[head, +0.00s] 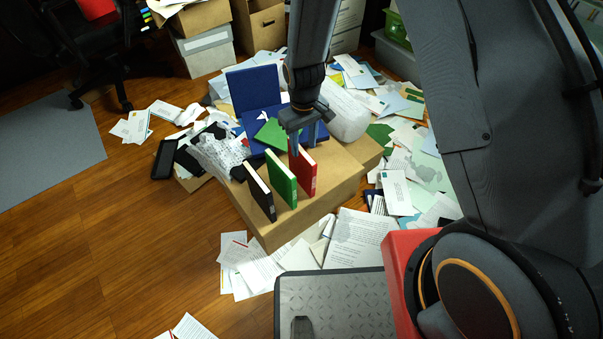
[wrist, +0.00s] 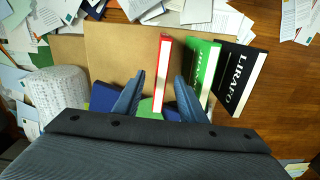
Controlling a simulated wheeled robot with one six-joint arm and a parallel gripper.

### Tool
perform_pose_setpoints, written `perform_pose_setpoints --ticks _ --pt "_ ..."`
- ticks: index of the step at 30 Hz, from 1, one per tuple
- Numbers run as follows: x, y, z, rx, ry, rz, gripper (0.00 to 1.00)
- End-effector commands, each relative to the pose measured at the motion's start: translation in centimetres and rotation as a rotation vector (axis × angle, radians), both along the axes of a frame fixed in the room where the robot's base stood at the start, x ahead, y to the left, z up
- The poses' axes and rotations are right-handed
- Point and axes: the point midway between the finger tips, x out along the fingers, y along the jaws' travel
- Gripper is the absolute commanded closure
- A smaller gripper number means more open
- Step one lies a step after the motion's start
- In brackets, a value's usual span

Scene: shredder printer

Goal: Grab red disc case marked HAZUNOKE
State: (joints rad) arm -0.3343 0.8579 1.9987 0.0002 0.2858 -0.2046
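The red disc case (head: 307,175) stands upright on a cardboard box (head: 330,192), rightmost of three cases in the head view. In the wrist view the red case (wrist: 163,65) shows edge-on with a white edge; its lettering cannot be read. My gripper (head: 304,147) is at the red case's upper far end. In the wrist view my gripper (wrist: 160,76) is open, one finger on each side of the case, with gaps visible. The green case (head: 281,180) and black case (head: 259,190), marked LIRAFO in the wrist view, stand to its left in the head view.
In the wrist view, the right finger is close to the green case (wrist: 203,68). A blue open binder (head: 256,90) and a whitish bundle (head: 345,113) lie behind the cases. Scattered papers (head: 352,240) surround the box. Bare wooden floor (head: 130,230) is at left.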

Motion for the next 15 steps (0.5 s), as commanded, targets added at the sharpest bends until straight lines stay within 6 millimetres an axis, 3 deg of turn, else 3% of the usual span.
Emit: perform_pose_setpoints --ticks 3,15 --pt "0.3 0.6 -1.9 0.001 -0.001 0.017 0.62" --pt "0.3 0.7 -5.3 0.0 0.0 0.021 0.62"
